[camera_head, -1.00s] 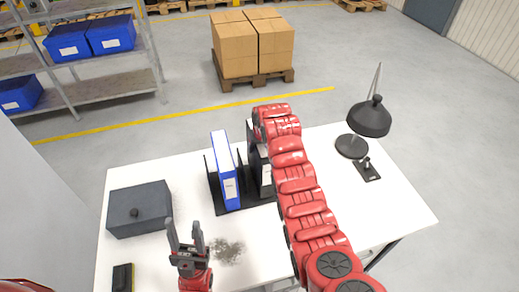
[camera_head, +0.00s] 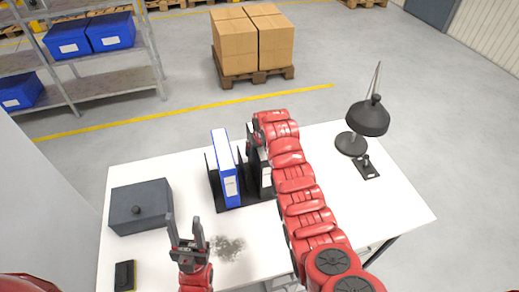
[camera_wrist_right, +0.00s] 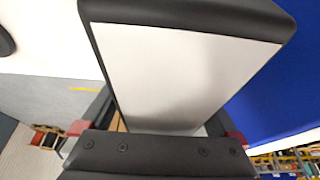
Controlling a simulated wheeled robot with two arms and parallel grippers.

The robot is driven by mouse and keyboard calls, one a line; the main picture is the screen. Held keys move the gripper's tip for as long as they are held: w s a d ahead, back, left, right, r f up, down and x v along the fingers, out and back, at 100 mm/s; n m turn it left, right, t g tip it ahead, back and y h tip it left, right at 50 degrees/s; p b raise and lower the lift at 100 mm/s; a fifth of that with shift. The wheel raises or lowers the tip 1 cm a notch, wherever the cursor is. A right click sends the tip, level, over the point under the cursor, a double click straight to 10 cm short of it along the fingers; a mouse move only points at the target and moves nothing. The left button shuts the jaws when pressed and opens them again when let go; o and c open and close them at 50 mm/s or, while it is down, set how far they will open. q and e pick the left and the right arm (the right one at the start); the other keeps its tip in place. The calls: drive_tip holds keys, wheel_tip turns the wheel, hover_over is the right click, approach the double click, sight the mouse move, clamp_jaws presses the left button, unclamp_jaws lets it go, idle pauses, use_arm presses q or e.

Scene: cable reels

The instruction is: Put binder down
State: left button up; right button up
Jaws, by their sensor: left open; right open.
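A blue binder (camera_head: 226,172) stands upright in a black holder (camera_head: 233,205) on the white table. A black binder (camera_head: 265,178) stands to its right in the holder, partly hidden by my right arm. My right gripper (camera_head: 257,142) is open at the top of the black binder. In the right wrist view, the black binder's pale face (camera_wrist_right: 185,75) lies between the spread fingers, with the blue binder (camera_wrist_right: 280,90) at the right. Contact with the fingers cannot be told. My left gripper (camera_head: 184,224) is open and empty above the table's front.
On the white table (camera_head: 325,180) are a dark grey box (camera_head: 140,207), a black-and-yellow eraser (camera_head: 124,275), a dark smudge (camera_head: 227,247) and a black desk lamp (camera_head: 368,118). A small black stand (camera_head: 366,168) is near the lamp.

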sight(260, 161)
drive_tip(key=b+v, duration=0.3)
drive_tip(key=v, duration=0.6)
drive_tip(key=shift+r, duration=0.1)
drive_tip(key=shift+p+v, duration=0.75)
drive_tip(key=shift+v, duration=0.25)
drive_tip(key=shift+s+r, duration=0.3)
drive_tip(key=shift+r, duration=0.2)
drive_tip(key=shift+w+f, duration=0.1)
drive_tip(key=shift+d, duration=0.1)
